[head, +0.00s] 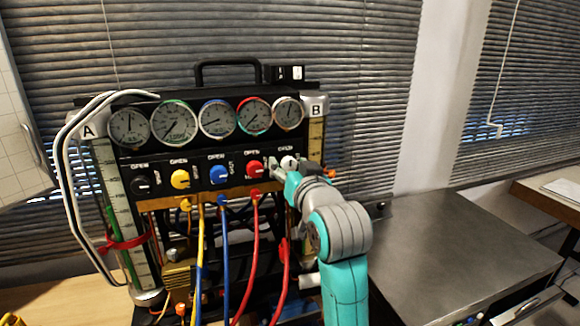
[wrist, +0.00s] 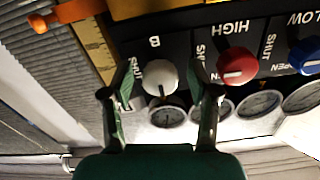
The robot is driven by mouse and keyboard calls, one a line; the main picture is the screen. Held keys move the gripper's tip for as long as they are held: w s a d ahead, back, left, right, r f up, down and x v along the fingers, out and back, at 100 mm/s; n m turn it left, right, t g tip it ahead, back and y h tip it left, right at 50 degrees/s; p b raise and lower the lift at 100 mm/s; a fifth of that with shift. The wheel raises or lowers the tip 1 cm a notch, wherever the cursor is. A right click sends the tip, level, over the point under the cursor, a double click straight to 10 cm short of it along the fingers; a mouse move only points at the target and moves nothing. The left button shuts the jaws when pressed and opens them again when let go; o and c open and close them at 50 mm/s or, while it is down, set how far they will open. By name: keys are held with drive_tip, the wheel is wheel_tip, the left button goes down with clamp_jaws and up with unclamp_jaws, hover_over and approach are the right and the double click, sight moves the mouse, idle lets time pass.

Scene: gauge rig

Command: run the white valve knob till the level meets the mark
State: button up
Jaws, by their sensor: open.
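The white valve knob (head: 289,162) is at the right end of the row of knobs on the black panel. In the wrist view the white knob (wrist: 160,76) sits between my two fingers, its dark pointer line toward the gauges. My gripper (head: 283,167) is open around the knob; I cannot tell whether the fingers touch it. Tube B's yellow scale (head: 316,140) is at the right, with an orange marker (wrist: 75,11) across it in the wrist view. Its level is not clear. Tube A (head: 112,190) at the left shows a green column and a red band (head: 122,243).
The red knob (head: 253,167) is just left of the white one, then blue (head: 219,173), yellow (head: 180,179) and black (head: 142,184). Gauges (head: 216,118) line the top. Coloured hoses (head: 223,250) hang below. A bare metal table (head: 465,255) stands right.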

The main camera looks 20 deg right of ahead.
clamp_jaws()
drive_tip(key=shift+m, duration=0.3)
drive_tip(key=m, duration=1.3)
drive_tip(key=shift+m, duration=2.1)
